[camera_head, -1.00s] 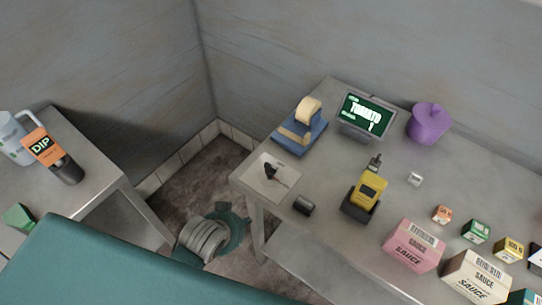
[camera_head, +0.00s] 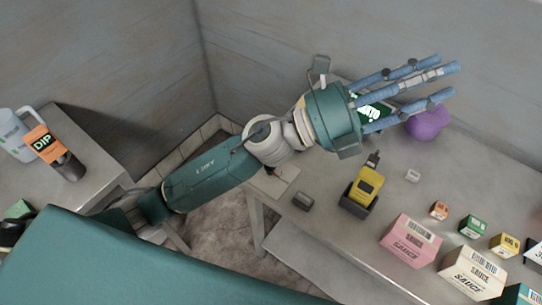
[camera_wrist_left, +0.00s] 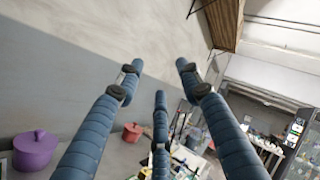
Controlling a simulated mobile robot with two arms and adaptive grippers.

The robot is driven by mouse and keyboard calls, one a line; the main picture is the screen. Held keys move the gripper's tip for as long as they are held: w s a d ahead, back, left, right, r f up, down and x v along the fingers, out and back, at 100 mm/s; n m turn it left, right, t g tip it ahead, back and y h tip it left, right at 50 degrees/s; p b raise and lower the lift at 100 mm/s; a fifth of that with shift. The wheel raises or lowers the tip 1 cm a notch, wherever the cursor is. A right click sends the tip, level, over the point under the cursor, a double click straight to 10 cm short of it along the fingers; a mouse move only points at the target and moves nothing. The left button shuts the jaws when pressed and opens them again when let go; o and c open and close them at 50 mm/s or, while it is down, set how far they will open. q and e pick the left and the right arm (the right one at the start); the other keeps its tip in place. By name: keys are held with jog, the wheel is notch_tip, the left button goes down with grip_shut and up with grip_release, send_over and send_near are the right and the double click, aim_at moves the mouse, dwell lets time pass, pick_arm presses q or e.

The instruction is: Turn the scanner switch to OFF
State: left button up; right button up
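A yellow handheld scanner (camera_head: 367,187) stands in a dark cradle (camera_head: 357,206) on the metal table. A light plate (camera_head: 283,183) lies at the table's left corner, partly covered by my left arm; the black lever-like part seen on it earlier is mostly hidden now. I cannot read any ON or OFF marking. My left gripper (camera_head: 440,80) is above the back of the table, in front of the screen, with its three blue fingers spread, open and empty. In the left wrist view its fingers (camera_wrist_left: 160,75) are apart with nothing between them. My right gripper is not in view.
A screen (camera_head: 369,113) and purple pot (camera_head: 428,122) stand behind my fingers. A dark cylinder (camera_head: 303,201) lies near the front edge. Sauce boxes (camera_head: 411,240) and small cartons fill the right. A dip bottle (camera_head: 55,153) stands on the left table.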

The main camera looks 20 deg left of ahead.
pick_arm(q)
jog(key=s+d+f+m+g+y, duration=0.1)
jog(key=s+d+f+m+g, duration=0.35)
jog(key=m+g, duration=0.4)
jog(key=m+y, duration=1.1)
jog(key=y, duration=0.9)
send_over(272, 168)
jog(key=w+a, duration=0.1)
jog(key=w, duration=0.1)
notch_tip(272, 168, down, 21)
jog(key=shift+g, duration=0.25)
jog(key=f+p, duration=0.1)
jog(key=f, duration=0.2)
jog(key=f+p, duration=0.2)
jog(key=f, duration=0.1)
jog(key=f+p, duration=0.1)
jog(key=f, duration=0.2)
jog(key=shift+s+d, duration=0.1)
jog(key=shift+s, duration=0.2)
jog(key=shift+f, duration=0.65)
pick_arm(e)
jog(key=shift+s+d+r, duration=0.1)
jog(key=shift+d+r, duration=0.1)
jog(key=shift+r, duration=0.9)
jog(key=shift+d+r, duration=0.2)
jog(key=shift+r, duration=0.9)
pick_arm(q)
grip_shut()
